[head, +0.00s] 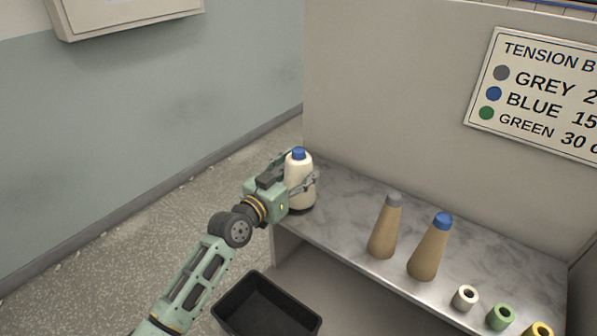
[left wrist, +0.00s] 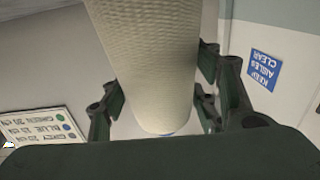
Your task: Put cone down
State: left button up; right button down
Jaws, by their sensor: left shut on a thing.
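A cream yarn cone with a blue tip (head: 298,170) stands upright at the left end of the marble-patterned shelf (head: 343,205). My left gripper (head: 301,178) is shut around its body from the left. In the left wrist view the cone's woven surface (left wrist: 155,60) fills the middle, with the dark fingers (left wrist: 160,98) on both sides. A dark patch shows under its base; I cannot tell whether the base touches the shelf. My right gripper is not in view.
A bare grey-tipped cone (head: 385,228) and a bare blue-tipped cone (head: 431,248) stand mid-shelf. Small white (head: 465,298), green (head: 500,317) and yellow (head: 539,330) spools lie to the right. A black bin (head: 222,306) sits below. The shelf between the held cone and the grey-tipped one is clear.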

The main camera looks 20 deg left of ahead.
pick_arm(q)
jog(key=o, duration=1.4)
jog(key=shift+c, duration=0.2)
jog(key=shift+s, duration=0.1)
jog(key=b+v, duration=0.1)
jog(key=v, duration=1.1)
